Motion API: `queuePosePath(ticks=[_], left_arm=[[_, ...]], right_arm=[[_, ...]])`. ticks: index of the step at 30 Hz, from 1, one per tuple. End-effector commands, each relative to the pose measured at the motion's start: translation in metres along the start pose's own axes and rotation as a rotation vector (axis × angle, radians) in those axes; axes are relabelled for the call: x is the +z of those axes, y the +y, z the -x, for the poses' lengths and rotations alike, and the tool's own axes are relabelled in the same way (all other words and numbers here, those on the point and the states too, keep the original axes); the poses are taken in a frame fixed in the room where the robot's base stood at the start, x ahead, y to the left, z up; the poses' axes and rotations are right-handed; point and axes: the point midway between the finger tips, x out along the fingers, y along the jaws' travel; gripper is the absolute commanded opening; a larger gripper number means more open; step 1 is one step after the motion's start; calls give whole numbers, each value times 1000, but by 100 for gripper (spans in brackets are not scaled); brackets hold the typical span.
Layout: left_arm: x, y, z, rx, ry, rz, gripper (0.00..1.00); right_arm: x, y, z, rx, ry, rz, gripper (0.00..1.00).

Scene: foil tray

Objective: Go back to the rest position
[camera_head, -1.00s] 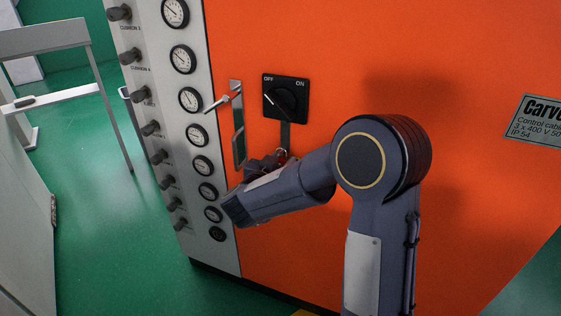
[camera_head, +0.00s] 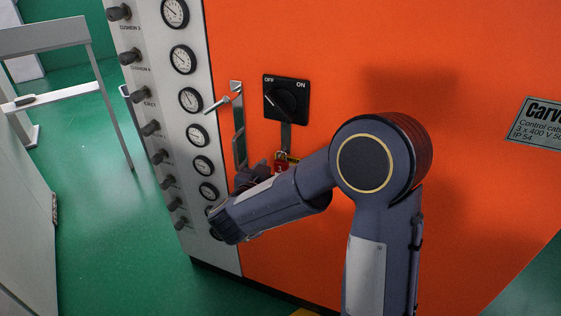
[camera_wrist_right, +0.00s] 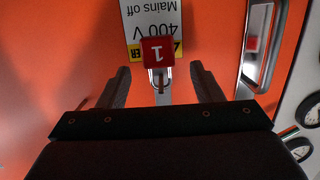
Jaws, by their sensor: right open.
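My right arm reaches across the front of the orange cabinet (camera_head: 330,60). My right gripper (camera_head: 252,178) is open, partly hidden behind my wrist in the head view. In the right wrist view its two fingers (camera_wrist_right: 160,72) stand apart, with nothing gripped between them. A red padlock (camera_head: 281,162) shows below the black OFF/ON switch (camera_head: 286,98), just right of the gripper. In the right wrist view the padlock (camera_wrist_right: 158,52), marked 1, shows upside down beyond the fingertips, in front of a white and yellow label (camera_wrist_right: 152,18). My left gripper is not in view.
A metal door handle (camera_head: 238,125) sticks out left of the switch. A grey panel with several gauges (camera_head: 183,60) and dark knobs (camera_head: 118,12) runs along the cabinet's left edge. Green floor (camera_head: 100,230) is open to the left, near a grey frame (camera_head: 45,36).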

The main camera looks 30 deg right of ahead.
Motion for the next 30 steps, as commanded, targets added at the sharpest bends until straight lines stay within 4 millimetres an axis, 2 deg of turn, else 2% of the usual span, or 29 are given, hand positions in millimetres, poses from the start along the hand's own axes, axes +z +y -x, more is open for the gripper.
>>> queuePosePath(ticks=[3, 7, 14, 17, 20, 23, 26, 30], left_arm=[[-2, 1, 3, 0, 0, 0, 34], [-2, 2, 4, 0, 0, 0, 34], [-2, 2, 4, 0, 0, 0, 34], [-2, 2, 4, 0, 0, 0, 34], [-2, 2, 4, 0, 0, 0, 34], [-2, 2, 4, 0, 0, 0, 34], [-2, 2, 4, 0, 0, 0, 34], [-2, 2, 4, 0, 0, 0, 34]], right_arm=[[-2, -3, 20, -9, 1, 2, 60], [-1, -4, 33, -12, 1, 1, 60], [-2, -5, 36, -23, -2, -7, 60], [-7, -9, 32, -93, -28, -57, 60], [-18, -18, 30, -248, -85, -151, 60], [-33, -27, 38, -453, -162, -245, 60], [-44, -29, 61, -666, -257, -295, 60], [-42, -12, 109, -921, -422, -267, 60]])
